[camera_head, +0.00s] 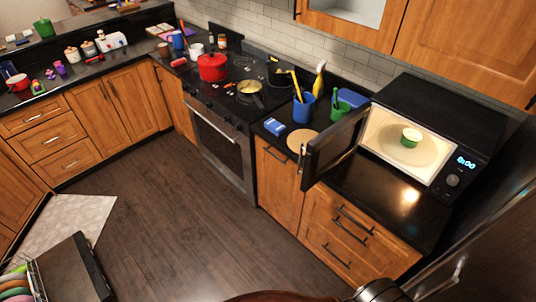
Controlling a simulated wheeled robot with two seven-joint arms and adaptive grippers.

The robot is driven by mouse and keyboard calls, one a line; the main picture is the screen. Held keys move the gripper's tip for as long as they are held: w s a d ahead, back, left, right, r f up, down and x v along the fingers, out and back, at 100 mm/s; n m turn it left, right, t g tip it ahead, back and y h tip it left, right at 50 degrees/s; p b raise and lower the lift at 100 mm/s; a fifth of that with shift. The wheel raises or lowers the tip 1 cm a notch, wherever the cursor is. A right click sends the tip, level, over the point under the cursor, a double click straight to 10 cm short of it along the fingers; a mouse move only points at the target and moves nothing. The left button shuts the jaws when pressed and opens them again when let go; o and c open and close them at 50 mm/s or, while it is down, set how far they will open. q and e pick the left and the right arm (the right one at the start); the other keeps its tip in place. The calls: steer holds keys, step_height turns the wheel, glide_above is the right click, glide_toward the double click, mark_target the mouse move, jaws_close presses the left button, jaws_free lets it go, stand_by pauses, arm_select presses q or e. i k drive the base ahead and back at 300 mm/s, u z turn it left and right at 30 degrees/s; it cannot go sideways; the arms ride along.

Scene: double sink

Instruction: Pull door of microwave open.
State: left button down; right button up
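The black microwave (445,105) stands on the dark counter at the right. Its door (335,145) is swung wide open toward the left and front, out over the counter's front edge. The lit cavity shows a round plate with a green and white bowl (411,137) on it. The control panel at the right of the opening has a blue lit display (466,162) and a knob. Neither of my grippers can be made out in the head view, and nothing is seen touching the door.
Left of the door stand a blue cup (303,109) with utensils and a round board (301,141). The stove (222,80) holds a red pot (212,67) and a pan. Dark counter in front of the microwave is bare. The wooden floor (165,215) is open in the middle.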

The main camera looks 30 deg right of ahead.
mark_target(324, 152)
steer(key=u, duration=0.05)
steer(key=i, duration=1.5)
steer(key=z, duration=0.85)
